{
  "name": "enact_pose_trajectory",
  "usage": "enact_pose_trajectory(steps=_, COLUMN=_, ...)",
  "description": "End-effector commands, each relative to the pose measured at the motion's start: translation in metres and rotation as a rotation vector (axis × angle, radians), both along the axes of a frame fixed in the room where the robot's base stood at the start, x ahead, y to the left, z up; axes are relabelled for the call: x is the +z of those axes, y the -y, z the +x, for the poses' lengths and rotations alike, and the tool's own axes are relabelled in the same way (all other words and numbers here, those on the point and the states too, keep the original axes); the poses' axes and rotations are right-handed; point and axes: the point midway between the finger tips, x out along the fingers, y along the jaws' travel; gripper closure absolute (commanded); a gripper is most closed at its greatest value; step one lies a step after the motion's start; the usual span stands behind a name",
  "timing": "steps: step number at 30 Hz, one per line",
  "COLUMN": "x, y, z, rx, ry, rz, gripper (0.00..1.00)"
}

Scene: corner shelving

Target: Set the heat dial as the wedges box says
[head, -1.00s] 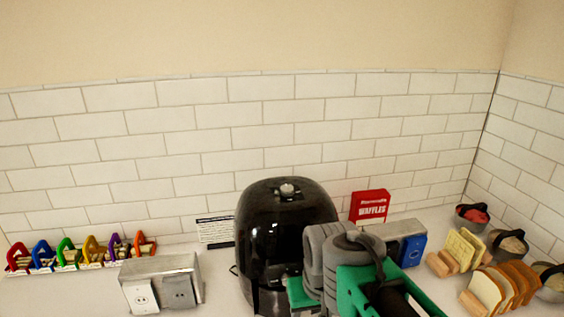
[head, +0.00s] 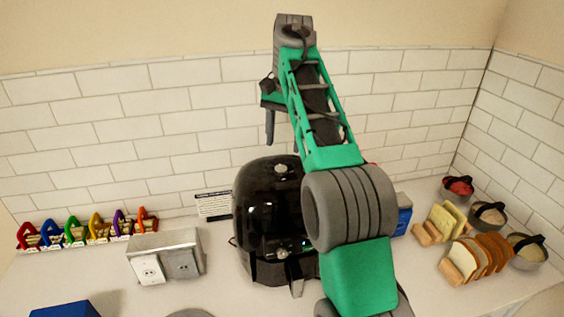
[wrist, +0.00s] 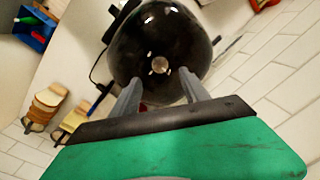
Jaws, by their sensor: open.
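A glossy black air fryer (head: 262,205) stands on the counter in the head view, partly behind my arm. It has a silver knob (head: 281,169) on top and a small round dial (head: 282,253) low on its front. In the wrist view the black fryer (wrist: 140,30) shows from above with its top knob (wrist: 160,65). My gripper (head: 284,148) is open and empty, above and in front of the fryer's top; its two fingers (wrist: 160,80) flank the knob in the wrist view. I cannot identify a wedges box or read any setting.
A white card (head: 214,205) with unreadable small text stands left of the fryer. A metal socket box (head: 165,257) and a row of coloured holders (head: 85,233) are farther left. Bread racks (head: 478,258) and lidded bowls (head: 458,188) are right. A blue object (head: 62,311) lies front left.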

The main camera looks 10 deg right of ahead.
Motion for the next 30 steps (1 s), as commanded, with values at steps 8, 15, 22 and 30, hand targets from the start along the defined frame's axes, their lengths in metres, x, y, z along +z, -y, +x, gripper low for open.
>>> enact_pose_trajectory(steps=8, x=-0.055, y=-0.003, z=0.001, rx=0.002, ry=-0.003, rz=-0.004, gripper=0.47)
enact_pose_trajectory(steps=15, x=-0.073, y=-0.004, z=0.002, rx=0.002, ry=0.001, rz=-0.004, gripper=0.47)
enact_pose_trajectory(steps=22, x=-0.072, y=-0.004, z=0.002, rx=0.002, ry=0.000, rz=-0.004, gripper=0.51)
enact_pose_trajectory(steps=30, x=-0.072, y=-0.004, z=0.002, rx=0.002, ry=0.000, rz=-0.004, gripper=0.73)
